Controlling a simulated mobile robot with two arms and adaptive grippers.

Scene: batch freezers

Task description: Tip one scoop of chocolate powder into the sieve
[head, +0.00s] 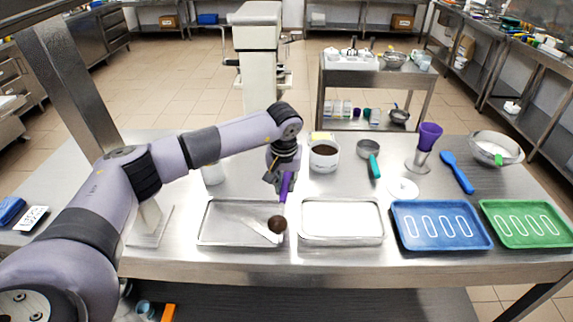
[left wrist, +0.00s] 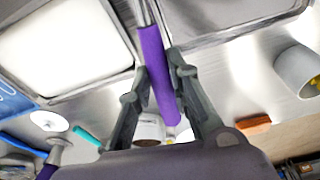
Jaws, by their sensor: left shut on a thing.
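My left gripper (head: 285,170) is shut on the purple handle of a scoop (head: 287,187), over the back edge of a steel tray (head: 205,238). The scoop's bowl, heaped with dark brown powder (head: 277,224), hangs over the tray's right side. In the left wrist view the fingers (left wrist: 160,75) close around the purple handle (left wrist: 155,65); the powder is out of that view. A white tub of brown powder (head: 324,154) stands behind and right of the gripper. A round metal utensil with a teal handle (head: 375,167), perhaps the sieve, lies right of the tub. My right gripper is not in view.
A second tray with a white surface (head: 341,220), a blue tray (head: 440,224) and a green tray (head: 530,222) line the front edge.

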